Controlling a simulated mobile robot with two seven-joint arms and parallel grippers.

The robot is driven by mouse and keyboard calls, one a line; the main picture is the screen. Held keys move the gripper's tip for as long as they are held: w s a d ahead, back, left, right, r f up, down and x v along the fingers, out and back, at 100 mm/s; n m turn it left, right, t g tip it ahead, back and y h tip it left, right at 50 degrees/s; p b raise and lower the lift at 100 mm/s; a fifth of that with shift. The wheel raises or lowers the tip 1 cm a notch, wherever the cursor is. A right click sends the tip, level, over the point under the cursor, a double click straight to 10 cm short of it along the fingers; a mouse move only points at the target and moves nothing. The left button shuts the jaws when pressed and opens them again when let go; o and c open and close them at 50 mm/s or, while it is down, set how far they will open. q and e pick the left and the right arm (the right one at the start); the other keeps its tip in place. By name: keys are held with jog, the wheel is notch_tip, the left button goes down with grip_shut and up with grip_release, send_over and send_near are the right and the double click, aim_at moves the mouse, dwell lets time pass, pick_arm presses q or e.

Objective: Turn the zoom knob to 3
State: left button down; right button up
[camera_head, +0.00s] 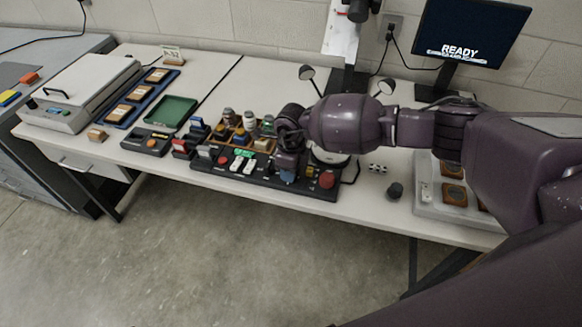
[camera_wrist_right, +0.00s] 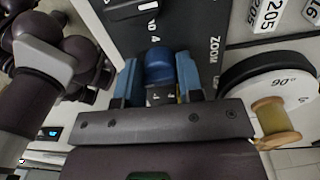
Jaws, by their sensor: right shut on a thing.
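The black control panel (camera_head: 215,173) lies along the front of the white table. My right gripper (camera_head: 287,174) reaches down onto the right half of this panel and hides the knob in the head view. In the right wrist view the zoom knob (camera_wrist_right: 158,66) is a blue round cap between the two blue fingers of my right gripper (camera_wrist_right: 159,82). The fingers are shut on it from both sides. The printed word ZOOM and a digit 4 show on the panel beside it; the knob's pointer cannot be made out.
A red button (camera_head: 327,180) sits on the panel just right of my gripper. A rack of small bottles (camera_head: 240,137) stands behind the panel. A dark round object (camera_head: 395,190) and a grey tray (camera_head: 430,208) are to the right. A monitor (camera_head: 470,38) stands behind.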

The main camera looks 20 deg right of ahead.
jog(key=shift+w+r+m, duration=0.1)
jog(key=shift+r+m, duration=0.05)
jog(key=shift+m, duration=0.35)
pick_arm(q)
jog(key=shift+w+d+r+p, duration=0.15)
jog(key=shift+w+r, duration=0.15)
jog(key=shift+r, duration=0.2)
jog(key=shift+w+a+r+p, duration=0.15)
jog(key=shift+w+r, duration=0.1)
jog(key=shift+r, duration=0.2)
pick_arm(e)
jog(key=shift+m, duration=0.3)
pick_arm(q)
jog(key=shift+d, duration=0.1)
pick_arm(e)
jog(key=o, duration=0.6)
